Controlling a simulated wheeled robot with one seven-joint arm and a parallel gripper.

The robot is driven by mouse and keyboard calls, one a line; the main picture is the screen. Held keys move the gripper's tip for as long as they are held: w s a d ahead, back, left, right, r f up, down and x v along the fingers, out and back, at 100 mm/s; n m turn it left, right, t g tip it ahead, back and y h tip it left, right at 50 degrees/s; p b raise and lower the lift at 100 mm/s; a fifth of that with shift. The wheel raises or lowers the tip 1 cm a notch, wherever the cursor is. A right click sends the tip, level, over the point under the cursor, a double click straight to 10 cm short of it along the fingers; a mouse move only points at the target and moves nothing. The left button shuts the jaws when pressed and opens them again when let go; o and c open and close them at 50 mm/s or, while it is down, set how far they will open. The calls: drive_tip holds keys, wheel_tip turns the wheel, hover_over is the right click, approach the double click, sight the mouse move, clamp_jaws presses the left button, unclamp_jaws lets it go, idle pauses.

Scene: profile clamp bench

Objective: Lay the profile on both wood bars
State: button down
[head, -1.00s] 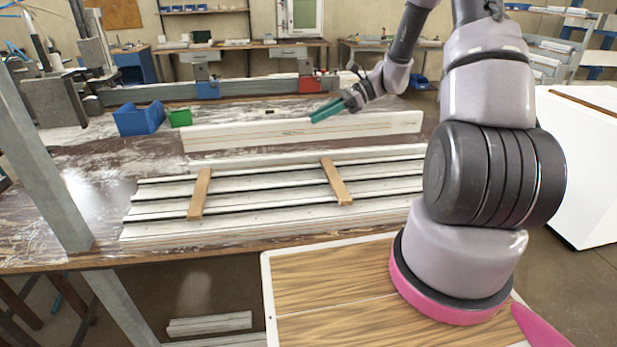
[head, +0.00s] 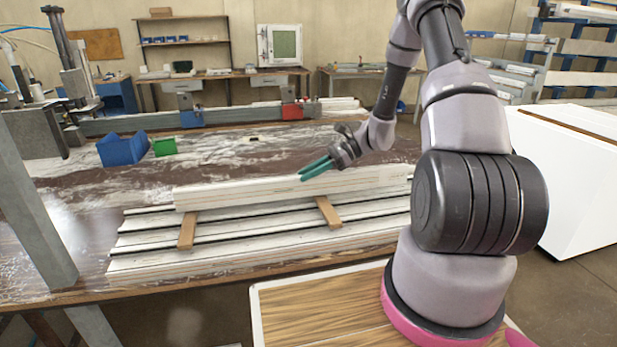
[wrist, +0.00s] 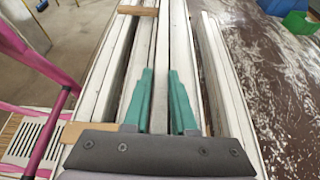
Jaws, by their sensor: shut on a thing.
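The profile (head: 250,192) is a long white bar lying left to right in the head view. My gripper (head: 316,170) has teal fingers shut on it near its middle. In the wrist view the profile (wrist: 162,50) runs between the fingers of my gripper (wrist: 160,76). The left wood bar (head: 187,232) and the right wood bar (head: 328,212) lie across a stack of white profiles. The held profile is over their far ends and hides them. I cannot tell whether it touches the bars. The wrist view also shows the wood bars (wrist: 136,11) (wrist: 86,134) beside it.
The stack of white profiles (head: 255,230) lies along the bench's near edge. A blue bin (head: 122,149) and a green bin (head: 164,147) stand at the back left. A grey upright post (head: 35,200) is at the left. The bench behind the stack is mostly clear.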

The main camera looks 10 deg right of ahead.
drive_tip(key=shift+f, duration=0.5)
drive_tip(key=shift+f, duration=0.1)
drive_tip(key=c, duration=0.7)
unclamp_jaws()
